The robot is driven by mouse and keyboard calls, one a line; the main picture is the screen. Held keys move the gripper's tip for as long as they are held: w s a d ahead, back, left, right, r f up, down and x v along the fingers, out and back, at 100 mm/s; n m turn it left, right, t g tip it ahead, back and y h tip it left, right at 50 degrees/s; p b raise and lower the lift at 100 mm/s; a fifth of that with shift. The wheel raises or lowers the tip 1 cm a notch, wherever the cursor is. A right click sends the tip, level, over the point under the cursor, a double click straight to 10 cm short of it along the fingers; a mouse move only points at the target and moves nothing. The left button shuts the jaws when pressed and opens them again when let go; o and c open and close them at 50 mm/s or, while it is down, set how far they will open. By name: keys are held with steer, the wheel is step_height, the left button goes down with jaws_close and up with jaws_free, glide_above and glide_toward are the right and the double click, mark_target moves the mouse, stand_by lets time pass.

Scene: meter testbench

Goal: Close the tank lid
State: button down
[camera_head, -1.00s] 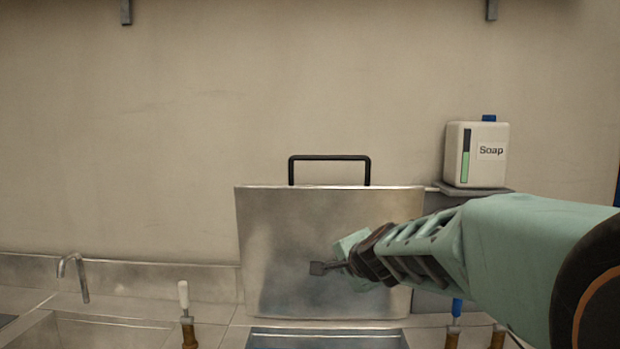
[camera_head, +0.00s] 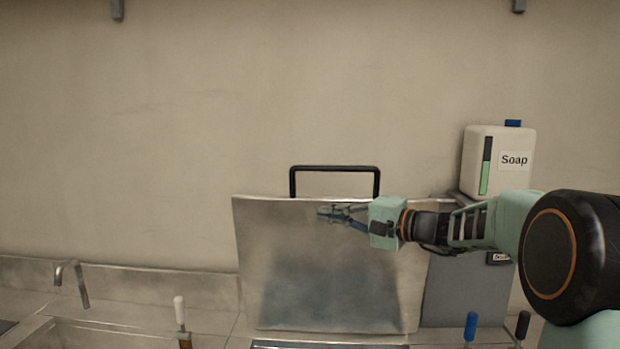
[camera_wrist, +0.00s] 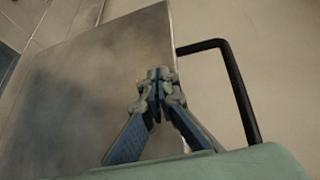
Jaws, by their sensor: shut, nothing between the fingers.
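The tank lid (camera_head: 330,285) is a flat steel panel standing upright, open, behind the tank opening, with a black bar handle (camera_head: 335,168) on its top edge. In the wrist view the lid (camera_wrist: 85,75) fills the left and its handle (camera_wrist: 232,80) shows at the right. My gripper (camera_head: 322,212) is in front of the upper part of the lid, below the handle. It is shut and empty, its fingertips (camera_wrist: 160,75) together near the lid's edge in the wrist view. I cannot tell whether they touch the lid. The tank opening (camera_head: 330,344) shows only as a sliver at the bottom.
A white soap dispenser (camera_head: 497,160) stands at the right on a grey box (camera_head: 465,290). A faucet (camera_head: 72,280) and sink (camera_head: 95,338) are at the left. White (camera_head: 180,312), blue (camera_head: 470,327) and black (camera_head: 521,325) valve handles stand along the counter. The wall above the lid is clear.

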mark_target(307, 197)
step_height(307, 197, up, 4)
steer(key=d+y, duration=0.2)
steer(key=shift+n, duration=0.4)
steer(key=p+x, duration=0.1)
steer(key=x, duration=0.3)
steer(key=p+x, duration=0.2)
steer(key=x, duration=0.3)
steer(key=shift+w+d+r, duration=0.2)
steer(key=shift+w, duration=0.2)
steer(key=shift+w+a, duration=0.25)
steer(key=shift+a, duration=0.2)
steer(key=shift+s+f, duration=0.1)
steer(key=shift+f, duration=0.1)
